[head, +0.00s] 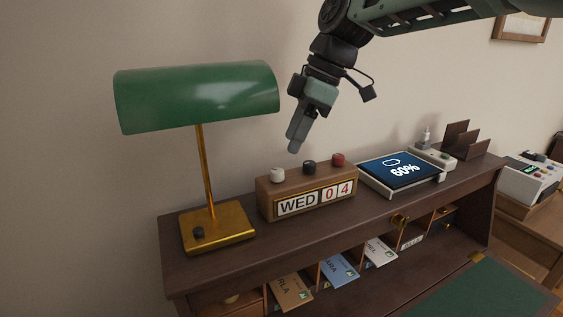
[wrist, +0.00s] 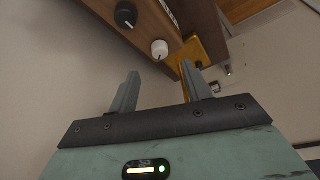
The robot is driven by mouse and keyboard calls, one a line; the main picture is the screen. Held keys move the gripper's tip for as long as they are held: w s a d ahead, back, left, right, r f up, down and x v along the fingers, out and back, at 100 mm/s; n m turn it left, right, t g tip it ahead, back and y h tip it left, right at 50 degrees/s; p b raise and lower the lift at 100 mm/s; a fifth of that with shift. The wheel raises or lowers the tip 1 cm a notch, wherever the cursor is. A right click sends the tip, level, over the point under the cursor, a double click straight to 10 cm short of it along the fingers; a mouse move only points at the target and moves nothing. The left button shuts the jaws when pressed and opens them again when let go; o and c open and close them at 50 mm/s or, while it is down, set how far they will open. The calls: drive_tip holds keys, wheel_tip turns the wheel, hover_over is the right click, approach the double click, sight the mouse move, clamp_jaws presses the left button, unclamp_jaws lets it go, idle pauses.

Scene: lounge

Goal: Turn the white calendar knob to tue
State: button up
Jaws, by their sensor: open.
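The white calendar knob (head: 277,174) sits at the left end of the top of the wooden block calendar (head: 264,205). The calendar reads WED and 0 4. A black knob (head: 309,167) and a red knob (head: 338,159) stand to its right. My gripper (head: 293,148) is above the calendar, pointing down, a little above and apart from the knobs. In the wrist view its two fingers (wrist: 158,88) are spread and empty. There the white knob (wrist: 160,49) lies beyond the fingertips, between them, and the black knob (wrist: 126,15) is farther up and left.
A brass lamp (head: 218,232) with a green shade (head: 196,97) stands left of the calendar, its shade close to my gripper. A tablet showing 60% (head: 400,169) lies to the right. Envelopes (head: 339,270) fill slots below the desk's top shelf.

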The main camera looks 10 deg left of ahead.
sight(278, 170)
drive_tip(key=p+x, duration=0.1)
drive_tip(key=x, duration=0.6)
drive_tip(key=shift+a+f, duration=0.1)
drive_tip(key=shift+f, duration=0.05)
drive_tip(key=c, duration=1)
